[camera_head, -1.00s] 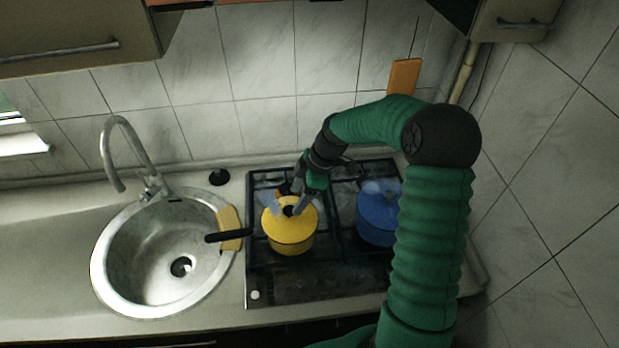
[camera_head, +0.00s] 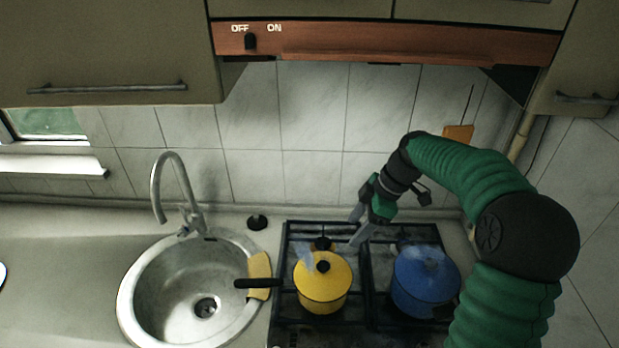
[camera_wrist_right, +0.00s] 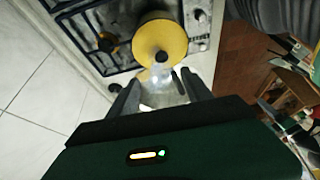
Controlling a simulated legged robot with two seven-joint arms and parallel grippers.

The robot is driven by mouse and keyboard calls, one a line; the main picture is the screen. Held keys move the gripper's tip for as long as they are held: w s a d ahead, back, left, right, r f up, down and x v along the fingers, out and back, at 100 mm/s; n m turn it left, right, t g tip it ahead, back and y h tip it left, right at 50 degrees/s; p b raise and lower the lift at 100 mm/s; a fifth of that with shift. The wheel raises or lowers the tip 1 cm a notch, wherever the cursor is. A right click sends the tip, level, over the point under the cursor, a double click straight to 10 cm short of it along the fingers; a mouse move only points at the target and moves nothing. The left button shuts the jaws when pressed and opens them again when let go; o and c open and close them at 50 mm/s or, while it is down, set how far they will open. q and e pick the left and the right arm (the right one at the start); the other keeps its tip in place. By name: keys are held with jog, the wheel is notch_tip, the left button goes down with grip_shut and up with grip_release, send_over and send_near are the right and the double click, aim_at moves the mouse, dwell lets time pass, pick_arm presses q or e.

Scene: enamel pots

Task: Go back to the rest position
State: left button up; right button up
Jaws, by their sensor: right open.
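My right gripper (camera_head: 357,227) is open and empty in the head view. It is raised above the back of the stove, up and to the right of the yellow pot. My green right arm comes in from the right. In the right wrist view the two dark fingers of the gripper (camera_wrist_right: 158,85) stand apart, with the yellow pot (camera_wrist_right: 160,36) beyond them, lid knob showing. My left gripper is not in view.
The yellow pot (camera_head: 322,284), lidded, stands on the left of the stove (camera_head: 362,285). A steaming blue pot (camera_head: 426,282) stands on the right. The sink (camera_head: 165,300) and faucet (camera_head: 172,185) are at left. The range hood (camera_head: 385,42) hangs above.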

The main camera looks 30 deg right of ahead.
jog(key=s+a+f+m+h+b, duration=0.2)
jog(key=s+a+f+m, duration=0.3)
jog(key=a+f, duration=0.3)
jog(key=s+a+f+m+h+b, duration=0.2)
jog(key=s+a+f+m, duration=0.4)
jog(key=s+a+f, duration=0.1)
jog(key=a+f, duration=0.1)
jog(key=a, duration=0.1)
jog(key=shift+a, duration=0.3)
jog(key=shift+s+a+r, duration=0.15)
jog(key=shift+a, duration=0.15)
jog(key=shift+d, duration=0.15)
